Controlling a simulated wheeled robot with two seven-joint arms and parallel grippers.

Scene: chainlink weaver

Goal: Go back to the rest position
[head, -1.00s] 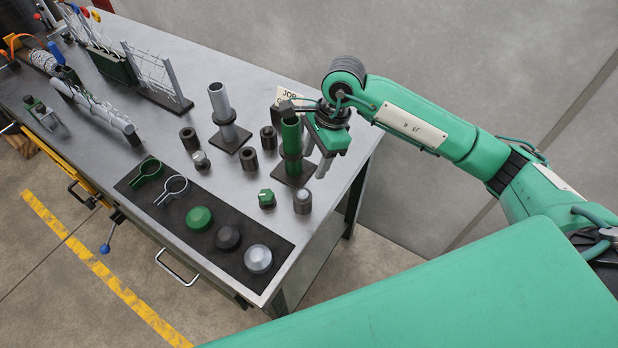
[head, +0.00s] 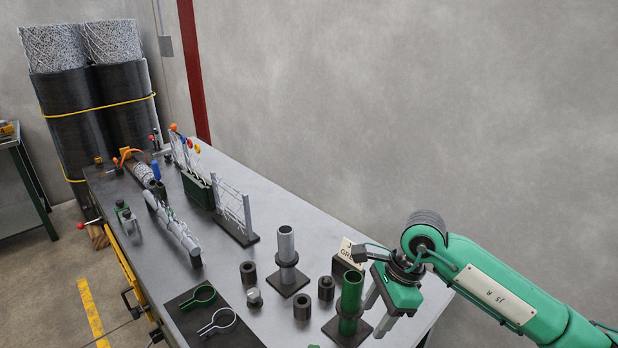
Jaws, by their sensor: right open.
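My right gripper (head: 380,306) points down at the right end of the metal workbench (head: 290,218), beside the green post (head: 350,296) on its dark base. Its fingers are apart, with no object visible between them. The green post stands upright, just left of the gripper. I cannot tell whether a finger touches it. A card with lettering (head: 349,253) stands behind it, partly hidden. My left gripper is not in view.
A grey post (head: 286,252) and several dark cylinders stand nearby. A mesh panel (head: 233,209) stands farther back. Tall wire rolls (head: 98,120) stand beyond the bench. The back right bench surface is clear.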

